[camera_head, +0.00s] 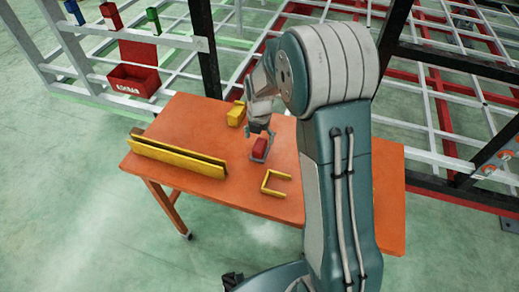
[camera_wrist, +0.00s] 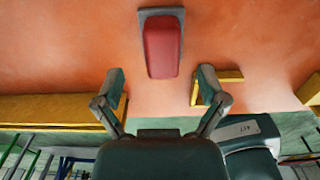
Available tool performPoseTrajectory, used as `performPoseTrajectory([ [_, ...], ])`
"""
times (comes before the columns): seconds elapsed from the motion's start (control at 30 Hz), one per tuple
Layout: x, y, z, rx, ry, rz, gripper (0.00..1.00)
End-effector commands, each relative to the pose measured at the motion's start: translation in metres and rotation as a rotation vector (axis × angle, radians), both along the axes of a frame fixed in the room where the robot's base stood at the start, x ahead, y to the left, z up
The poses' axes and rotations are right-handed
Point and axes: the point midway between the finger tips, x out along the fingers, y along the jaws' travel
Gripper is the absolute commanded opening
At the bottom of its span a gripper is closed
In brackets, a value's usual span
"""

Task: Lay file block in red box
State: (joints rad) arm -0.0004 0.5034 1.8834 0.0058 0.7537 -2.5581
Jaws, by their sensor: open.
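A block with a red top and a grey base, which looks like the file block (camera_head: 260,148), lies on the orange table. In the wrist view the block (camera_wrist: 162,45) is beyond my fingertips and centred between their lines. My gripper (camera_wrist: 161,85) is open and empty, its two fingers spread wider than the block. In the head view my gripper (camera_head: 261,129) is just above the block's far end, partly hidden by my arm. The red box (camera_head: 133,83) hangs on the white frame behind the table at the left; its inside is hardly visible.
The orange table (camera_head: 215,185) also holds a long yellow beam (camera_head: 178,158) at the left, a yellow block (camera_head: 236,114) behind and a yellow U-shaped bracket (camera_head: 268,189) in front. Blue, red and green-and-white objects sit on the frame rail (camera_head: 130,30). A dark post (camera_head: 205,55) stands right of the box.

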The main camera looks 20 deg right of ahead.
Motion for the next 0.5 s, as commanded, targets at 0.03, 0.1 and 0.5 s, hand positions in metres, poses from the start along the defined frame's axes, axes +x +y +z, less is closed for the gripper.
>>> performPoseTrajectory([
  [0.03, -0.001, -0.001, -0.008, -0.001, 0.004, -0.001, 0.91],
  [0.1, -0.002, -0.001, -0.02, -0.003, 0.004, -0.001, 0.91],
  [0.5, -0.002, -0.001, -0.046, -0.004, 0.001, 0.0, 0.91],
])
